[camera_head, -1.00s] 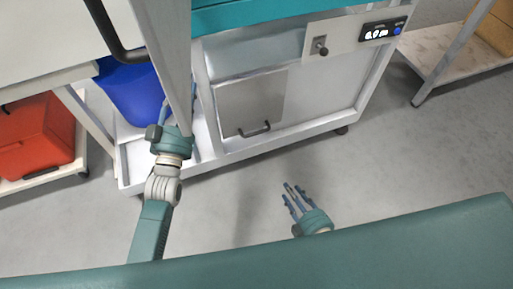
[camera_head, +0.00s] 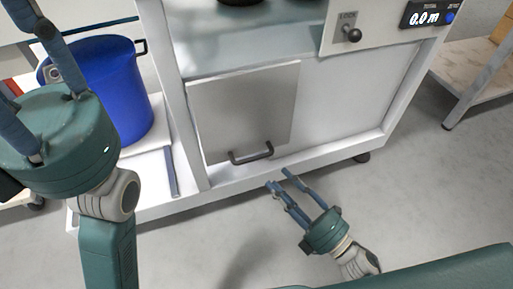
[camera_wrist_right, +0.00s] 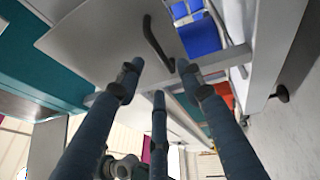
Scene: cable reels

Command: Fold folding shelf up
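The folding shelf (camera_head: 245,108) is a flat grey panel hanging down against the front of the white cart. Its dark bar handle (camera_head: 251,153) is near the lower edge. My right gripper (camera_head: 279,179) is below and slightly right of the handle, its fingers apart and pointing up toward it. In the right wrist view, the shelf panel (camera_wrist_right: 95,35) and handle (camera_wrist_right: 157,45) are just beyond the spread fingers (camera_wrist_right: 160,78), with nothing held. My left gripper (camera_head: 20,62) is large at the left edge, fingers spread upward and partly cut off; no held object shows.
The white cart frame (camera_head: 285,163) surrounds the shelf. A lock knob (camera_head: 352,34) and a length display (camera_head: 424,15) are at upper right. A blue bin (camera_head: 118,88) stands on the cart's lower left. Another low table (camera_head: 470,62) is at right. The floor in front is clear.

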